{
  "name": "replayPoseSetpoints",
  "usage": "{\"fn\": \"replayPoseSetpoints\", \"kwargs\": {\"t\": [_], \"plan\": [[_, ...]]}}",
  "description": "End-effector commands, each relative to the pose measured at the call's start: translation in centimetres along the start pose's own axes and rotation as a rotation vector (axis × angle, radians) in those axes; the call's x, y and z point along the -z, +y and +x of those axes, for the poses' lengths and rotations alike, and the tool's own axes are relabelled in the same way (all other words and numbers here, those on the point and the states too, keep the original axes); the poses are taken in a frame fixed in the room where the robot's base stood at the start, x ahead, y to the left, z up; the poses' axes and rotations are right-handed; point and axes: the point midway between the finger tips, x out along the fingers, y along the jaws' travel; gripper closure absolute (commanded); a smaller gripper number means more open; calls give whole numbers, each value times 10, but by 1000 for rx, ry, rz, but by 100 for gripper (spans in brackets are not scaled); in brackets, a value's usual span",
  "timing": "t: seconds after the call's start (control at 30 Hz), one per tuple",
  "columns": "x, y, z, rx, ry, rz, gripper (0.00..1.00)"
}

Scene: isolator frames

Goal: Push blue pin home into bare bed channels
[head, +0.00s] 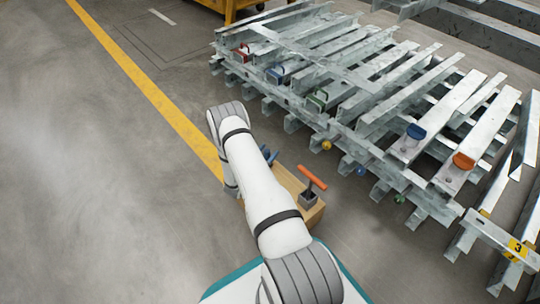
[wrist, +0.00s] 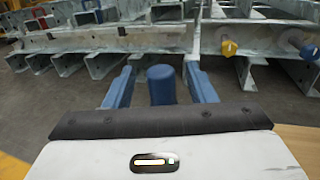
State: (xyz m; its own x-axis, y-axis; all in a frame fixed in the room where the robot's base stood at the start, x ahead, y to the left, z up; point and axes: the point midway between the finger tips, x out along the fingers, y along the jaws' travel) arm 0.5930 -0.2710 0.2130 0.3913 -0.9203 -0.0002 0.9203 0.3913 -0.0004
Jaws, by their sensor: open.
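The blue pin (head: 361,171) juts from the near side of the galvanized steel bed channels (head: 345,165), between a yellow pin (head: 326,145) and a green pin (head: 399,198). Its round blue head also shows at the right edge of the wrist view (wrist: 311,52), on a pale shaft sticking out. My gripper (wrist: 160,70) has its blue fingers spread, short of the channels and left of the blue pin. A blue cylinder (wrist: 161,85) shows between the fingers; I cannot tell whether it is part of my gripper. In the head view my arm mostly hides the gripper (head: 266,155).
A wooden block (head: 312,216) with an orange-handled tool (head: 312,178) sits right beside my arm. Open grey floor and a yellow line (head: 150,90) lie to the left.

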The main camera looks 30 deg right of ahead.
Motion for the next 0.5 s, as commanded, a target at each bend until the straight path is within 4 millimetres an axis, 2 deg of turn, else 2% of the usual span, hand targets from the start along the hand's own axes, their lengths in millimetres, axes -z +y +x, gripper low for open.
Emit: {"fn": "replayPoseSetpoints", "kwargs": {"t": [0.07,0.5], "plan": [[0,0,0,0,0,0,51],[0,0,-1,0,0,0,87]]}}
